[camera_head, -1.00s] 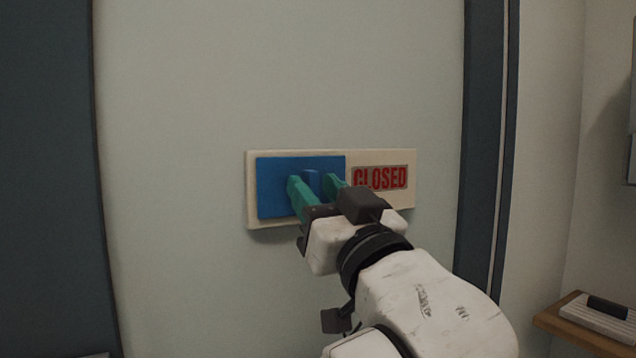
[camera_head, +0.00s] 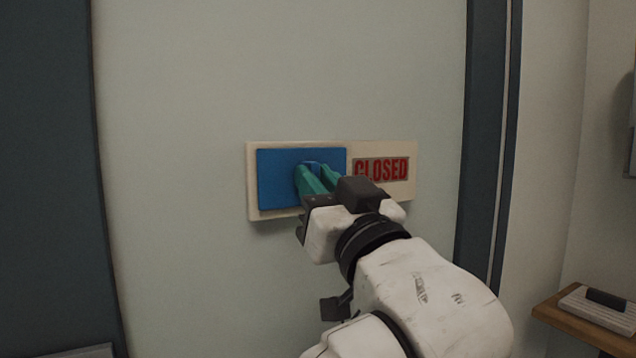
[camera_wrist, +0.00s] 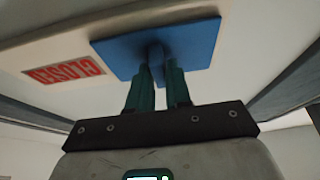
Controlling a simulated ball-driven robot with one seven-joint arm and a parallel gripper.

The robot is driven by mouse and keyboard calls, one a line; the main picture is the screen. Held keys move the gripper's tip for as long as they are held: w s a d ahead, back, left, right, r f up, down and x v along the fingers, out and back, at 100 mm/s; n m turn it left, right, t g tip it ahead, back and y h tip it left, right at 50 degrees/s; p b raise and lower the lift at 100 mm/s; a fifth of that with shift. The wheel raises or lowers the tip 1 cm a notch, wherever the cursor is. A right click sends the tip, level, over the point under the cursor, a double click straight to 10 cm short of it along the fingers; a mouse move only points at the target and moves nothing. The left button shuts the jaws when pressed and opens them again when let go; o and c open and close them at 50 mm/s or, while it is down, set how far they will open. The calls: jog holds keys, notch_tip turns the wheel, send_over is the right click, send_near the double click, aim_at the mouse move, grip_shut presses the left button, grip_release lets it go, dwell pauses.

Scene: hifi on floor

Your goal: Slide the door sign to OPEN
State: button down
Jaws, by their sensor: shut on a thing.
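The door sign (camera_head: 303,214) is a cream board fixed on the pale door. A blue sliding panel (camera_head: 277,180) covers its left part, and red CLOSED lettering (camera_head: 381,169) shows on the right. A small blue handle (camera_head: 312,165) stands out from the panel. My gripper (camera_head: 318,178) is shut on this handle, one green finger on either side. In the wrist view the fingers (camera_wrist: 157,80) meet the handle below the blue panel (camera_wrist: 185,45), with the CLOSED lettering (camera_wrist: 65,72) on the left. The part of the sign behind the panel is hidden.
The pale door (camera_head: 200,80) is flat and clear around the sign. Dark frame posts stand at the left (camera_head: 45,180) and right (camera_head: 483,150). A wooden shelf (camera_head: 580,325) with a white device is at the lower right.

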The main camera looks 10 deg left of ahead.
jog(key=w+d, duration=0.2)
jog(key=d, duration=0.1)
jog(key=w+d, duration=0.3)
jog(key=d, duration=0.1)
jog(key=w+d+b, duration=0.1)
jog(key=w+d, duration=0.1)
jog(key=d, duration=0.2)
jog(key=shift+w+d, duration=0.15)
jog(key=shift+w, duration=0.15)
jog(key=c, duration=1.1)
grip_release()
jog(key=shift+d, duration=0.15)
jog(key=shift+c, duration=0.2)
jog(key=shift+s+f, duration=0.1)
jog(key=shift+s, duration=0.05)
jog(key=b+v, duration=0.3)
jog(key=v, duration=0.7)
jog(key=shift+s+d+b, duration=0.1)
jog(key=shift+b, duration=0.2)
